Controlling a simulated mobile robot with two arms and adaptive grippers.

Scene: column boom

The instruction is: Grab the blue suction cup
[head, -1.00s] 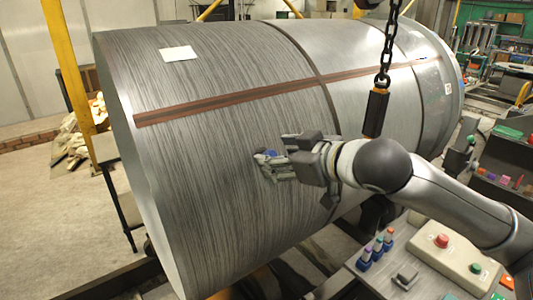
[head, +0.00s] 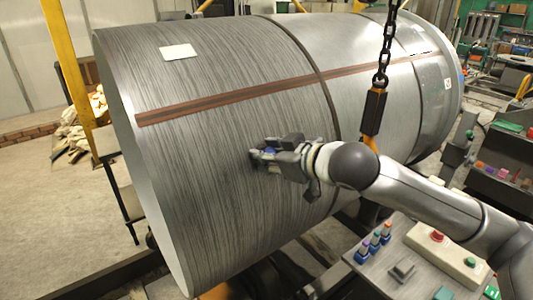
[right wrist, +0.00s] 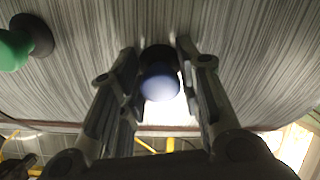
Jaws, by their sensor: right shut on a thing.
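The blue suction cup (right wrist: 160,84) has a rounded blue knob and a dark base. It sits between the two fingers of my right gripper (right wrist: 159,70) in the right wrist view, against the grey streaked side of the big cylinder. In the head view a little blue (head: 270,151) shows between the fingers of the right gripper (head: 262,155), at the near side of the cylinder (head: 220,190). The fingers are shut on the cup. Whether its base touches the cylinder is hard to tell. My left gripper is not in view.
A green knob with a dark base (right wrist: 18,46) shows at the left of the right wrist view. A chain (head: 385,50) with a dark block hangs in front of the cylinder. A control panel (head: 440,250) with buttons stands below my right arm.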

